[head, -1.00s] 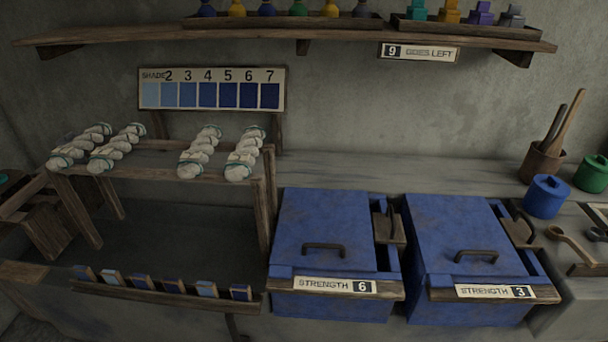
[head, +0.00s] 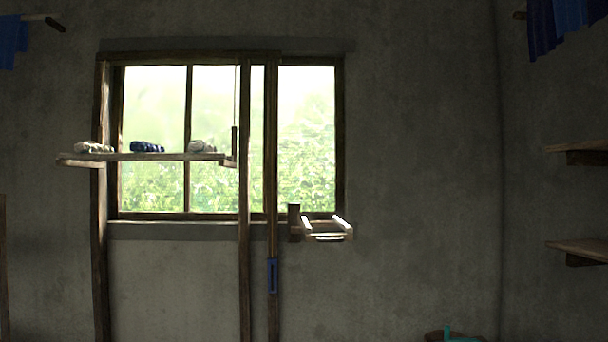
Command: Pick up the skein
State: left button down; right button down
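Three skein-like bundles lie on a narrow wooden shelf (head: 160,157) in front of the window. A pale one (head: 95,148) is at the left, a dark blue one (head: 147,147) is in the middle, and another pale one (head: 202,146) is at the right. They are small and partly in shade, so their details are hard to tell. Neither of my grippers is in view.
The window (head: 155,95) is set in a grey wall, with wooden posts (head: 272,180) before it. A small pale frame (head: 328,233) juts out right of the posts. Wall shelves (head: 580,247) are at the right. Blue cloth (head: 570,15) hangs above. A teal-topped thing (head: 450,336) shows at the bottom edge.

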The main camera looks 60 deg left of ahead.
aim_at(138, 146)
jog(key=u, duration=2.8)
jog(key=i+l, duration=0.35)
jog(key=i, duration=0.15)
jog(key=i+l+z, duration=0.1)
jog(key=i+l, duration=0.25)
jog(key=i, duration=0.15)
